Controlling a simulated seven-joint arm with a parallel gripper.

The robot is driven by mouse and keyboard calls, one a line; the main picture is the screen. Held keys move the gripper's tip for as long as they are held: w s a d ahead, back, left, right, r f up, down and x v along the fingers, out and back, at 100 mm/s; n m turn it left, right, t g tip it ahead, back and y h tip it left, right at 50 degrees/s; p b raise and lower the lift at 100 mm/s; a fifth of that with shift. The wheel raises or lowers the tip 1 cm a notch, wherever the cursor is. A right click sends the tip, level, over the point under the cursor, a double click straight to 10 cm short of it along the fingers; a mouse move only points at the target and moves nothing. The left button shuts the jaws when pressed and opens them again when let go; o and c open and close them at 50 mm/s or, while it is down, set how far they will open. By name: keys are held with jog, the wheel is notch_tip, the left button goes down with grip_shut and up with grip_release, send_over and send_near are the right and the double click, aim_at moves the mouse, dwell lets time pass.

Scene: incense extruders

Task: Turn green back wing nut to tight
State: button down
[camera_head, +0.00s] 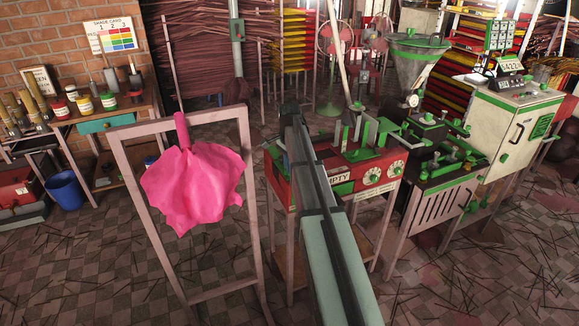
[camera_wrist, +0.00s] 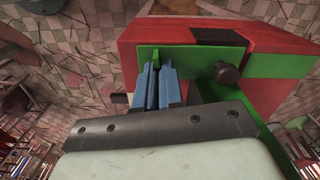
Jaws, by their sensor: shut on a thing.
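In the wrist view my gripper (camera_wrist: 153,88) has its two blue fingers close together at the green plate on the end of the red machine (camera_wrist: 180,32). A small green tip (camera_wrist: 155,55) shows between the fingertips; it looks like part of the green wing nut, and the rest is hidden. The gripper is shut on it. How far the nut is turned cannot be seen. A dark round knob (camera_wrist: 227,73) sits on the green plate to the right of the fingers. In the head view my arm covers the gripper and part of the red machine (camera_head: 365,160).
A pink cloth (camera_head: 195,185) hangs on a metal frame (camera_head: 250,190) left of my arm. A green and black machine (camera_head: 440,185) with a hopper (camera_head: 418,62) and a white cabinet (camera_head: 515,125) stand to the right. A blue bucket (camera_head: 65,188) is at the far left.

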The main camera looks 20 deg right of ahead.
jog(key=c, duration=1.3)
grip_release()
jog(key=shift+o, duration=0.2)
notch_tip(320, 180, up, 14)
